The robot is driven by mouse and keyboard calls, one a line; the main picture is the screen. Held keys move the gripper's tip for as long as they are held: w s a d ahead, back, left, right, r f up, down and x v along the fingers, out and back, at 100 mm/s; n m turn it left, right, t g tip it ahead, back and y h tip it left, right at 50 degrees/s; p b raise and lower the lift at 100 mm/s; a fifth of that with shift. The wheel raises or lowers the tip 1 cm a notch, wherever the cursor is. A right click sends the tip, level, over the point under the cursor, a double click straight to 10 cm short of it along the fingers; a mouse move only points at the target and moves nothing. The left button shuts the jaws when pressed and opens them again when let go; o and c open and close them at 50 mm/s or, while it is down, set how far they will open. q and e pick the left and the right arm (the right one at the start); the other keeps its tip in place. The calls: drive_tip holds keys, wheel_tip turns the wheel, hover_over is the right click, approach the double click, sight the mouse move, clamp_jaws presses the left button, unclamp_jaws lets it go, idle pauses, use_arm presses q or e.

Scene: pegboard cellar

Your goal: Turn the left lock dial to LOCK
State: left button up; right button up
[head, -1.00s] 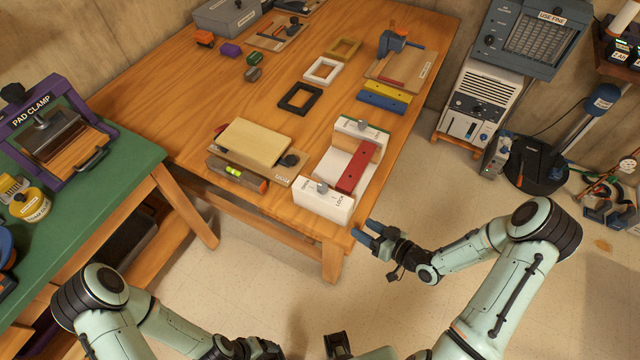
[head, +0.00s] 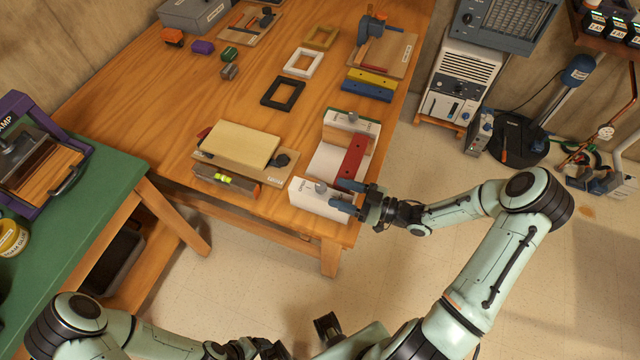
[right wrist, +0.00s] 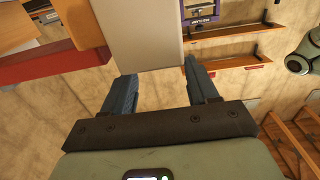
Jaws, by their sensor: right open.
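The near white block (head: 306,199) of a fixture stands at the table's front right corner, with a grey dial (head: 321,187) on top and an OPEN label at its left. Its LOCK label is hidden behind my right gripper (head: 347,197). That gripper is open, its blue fingers at the block's right end and no dial visibly held. In the right wrist view, a pale block (right wrist: 140,35) lies beyond the open fingers (right wrist: 160,90). A second dial (head: 352,116) sits on the far white block (head: 337,119). My left arm is low in the head view; its jaws are unclear.
A red bar (head: 353,156) lies between the white blocks. A wooden board (head: 238,145) and a level (head: 222,180) are to the left. Yellow and blue bars (head: 367,90) lie behind. Open floor is in front of the table.

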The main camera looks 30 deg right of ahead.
sight(321, 186)
drive_tip(key=x, duration=0.6)
drive_tip(key=shift+w+a, duration=0.15)
drive_tip(key=shift+c, duration=0.3)
drive_tip(key=c, duration=0.9)
